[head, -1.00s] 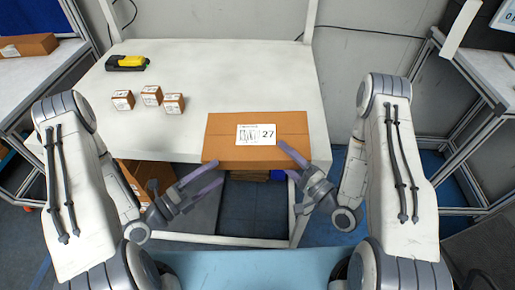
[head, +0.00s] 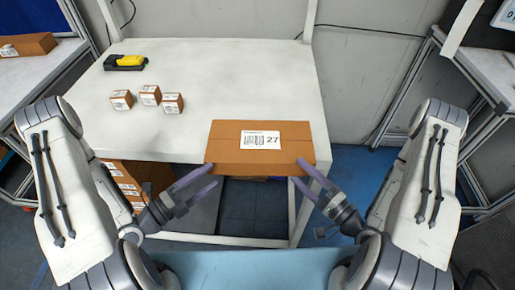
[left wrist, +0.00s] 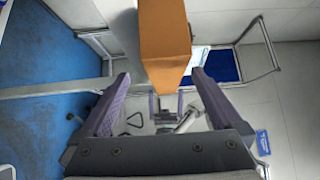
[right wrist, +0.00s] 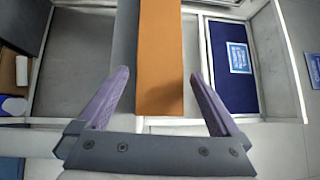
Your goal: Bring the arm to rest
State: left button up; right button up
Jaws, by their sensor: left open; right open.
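My left gripper (head: 193,186) is open and empty in front of the table's near edge, at the left end of a large brown box. My right gripper (head: 309,174) is open near the right front corner of that box. The large brown box (head: 227,140) lies on the white table's near edge with a label reading 27 on top. The box also shows ahead of the open fingers in the left wrist view (left wrist: 164,40) and in the right wrist view (right wrist: 160,60).
The white table (head: 230,80) holds several small brown boxes (head: 151,95) and a yellow and black scanner (head: 127,62) at the back left. More boxes (head: 122,178) sit below the table at left. Side shelves stand left and right (head: 490,75).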

jog(key=shift+s+d+r, duration=0.2)
jog(key=shift+s+d, duration=0.05)
jog(key=shift+s, duration=0.1)
jog(key=shift+g, duration=0.4)
jog(key=shift+w+a+f, duration=0.2)
jog(key=shift+w+a, duration=0.35)
jog(key=shift+w, duration=0.15)
jog(key=shift+w+a+f, duration=0.2)
jog(key=shift+w+a, duration=0.4)
jog(key=shift+w, duration=0.05)
jog(key=shift+w+a+f, duration=0.2)
jog(key=shift+w+a, duration=0.35)
jog(key=shift+w, duration=0.15)
jog(key=shift+s, duration=0.1)
